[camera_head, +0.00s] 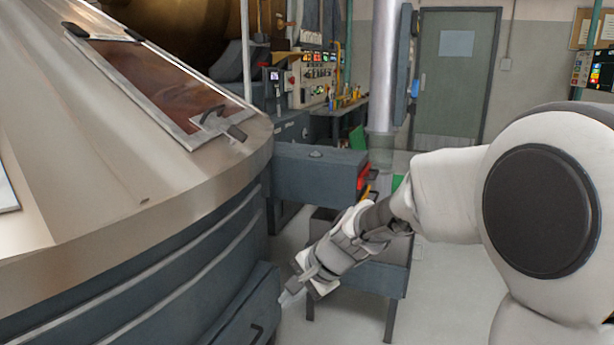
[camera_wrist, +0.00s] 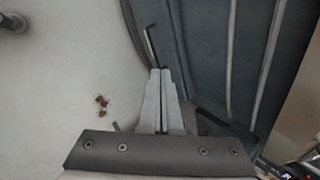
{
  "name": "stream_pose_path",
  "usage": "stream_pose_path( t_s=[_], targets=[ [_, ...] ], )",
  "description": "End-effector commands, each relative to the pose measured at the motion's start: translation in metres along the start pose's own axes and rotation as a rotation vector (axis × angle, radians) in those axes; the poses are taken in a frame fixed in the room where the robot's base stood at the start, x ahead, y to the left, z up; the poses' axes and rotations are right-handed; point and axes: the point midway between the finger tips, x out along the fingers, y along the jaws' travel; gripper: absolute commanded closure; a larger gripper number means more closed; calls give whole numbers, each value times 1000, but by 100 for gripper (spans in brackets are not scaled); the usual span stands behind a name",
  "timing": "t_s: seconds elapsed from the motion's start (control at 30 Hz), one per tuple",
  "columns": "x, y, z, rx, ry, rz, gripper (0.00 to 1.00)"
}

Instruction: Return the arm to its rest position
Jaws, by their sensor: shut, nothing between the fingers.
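My gripper (camera_head: 289,296) is at the end of my white arm, which reaches in from the right of the head view. It points down and to the left, close to the dark grey lower side of the large machine (camera_head: 215,285). In the wrist view my gripper (camera_wrist: 161,72) has its two fingers together, with nothing between them. A thin dark handle (camera_wrist: 151,45) shows just beyond the fingertips in the wrist view. I cannot tell whether the fingertips touch it.
A dark grey box on legs (camera_head: 315,168) stands behind my forearm. A grey vertical pipe (camera_head: 384,70) and a green door (camera_head: 455,75) are at the back. A control panel (camera_head: 318,70) stands at the back middle. The pale floor (camera_head: 450,290) is open below my arm, with brown marks (camera_wrist: 102,103).

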Motion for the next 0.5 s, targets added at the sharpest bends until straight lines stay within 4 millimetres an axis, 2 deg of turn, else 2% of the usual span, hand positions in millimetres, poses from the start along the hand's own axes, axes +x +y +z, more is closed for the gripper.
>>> stream_pose_path(
  t_s=[0.03,0.2,0.5],
  targets=[
    [-19,5,4,-64,25,8,100],
    [-71,32,17,-263,96,64,100],
    [-149,94,38,-571,220,191,100]
  ],
)
